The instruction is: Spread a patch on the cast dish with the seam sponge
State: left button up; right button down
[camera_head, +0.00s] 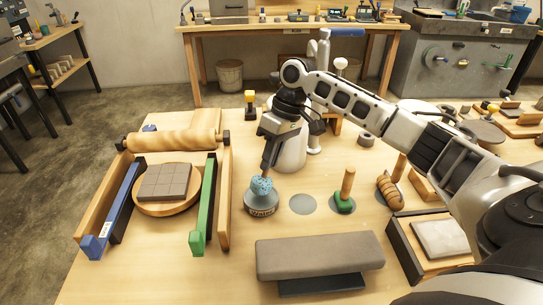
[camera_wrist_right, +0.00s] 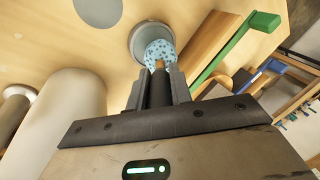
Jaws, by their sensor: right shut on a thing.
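The seam sponge, a light blue speckled one (camera_head: 261,186), is at the tips of my right gripper (camera_head: 266,168), which is shut on it. The sponge also shows in the wrist view (camera_wrist_right: 160,50) between the fingertips. It is at the top of a round grey pot with a label (camera_head: 261,204); I cannot tell whether it rests inside or just above. A grey, square-scored piece (camera_head: 165,182) lies on a round wooden board (camera_head: 147,208) at the left; I cannot tell whether it is the cast dish. My left gripper is not in view.
Green (camera_head: 204,207) and blue (camera_head: 115,215) bars flank the board, with a wooden rolling pin (camera_head: 170,140) behind. Flat grey disc (camera_head: 303,204), green-based stamp (camera_head: 344,200) and ribbed wooden tool (camera_head: 389,190) stand to the right. A grey padded block (camera_head: 320,255) lies in front.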

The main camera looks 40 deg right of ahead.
jog(key=shift+f, duration=0.35)
jog(key=shift+f, duration=0.3)
dwell(0.4)
dwell(0.4)
dwell(1.0)
jog(key=shift+p, duration=0.5)
dwell(0.3)
jog(key=shift+f, duration=0.1)
dwell(0.7)
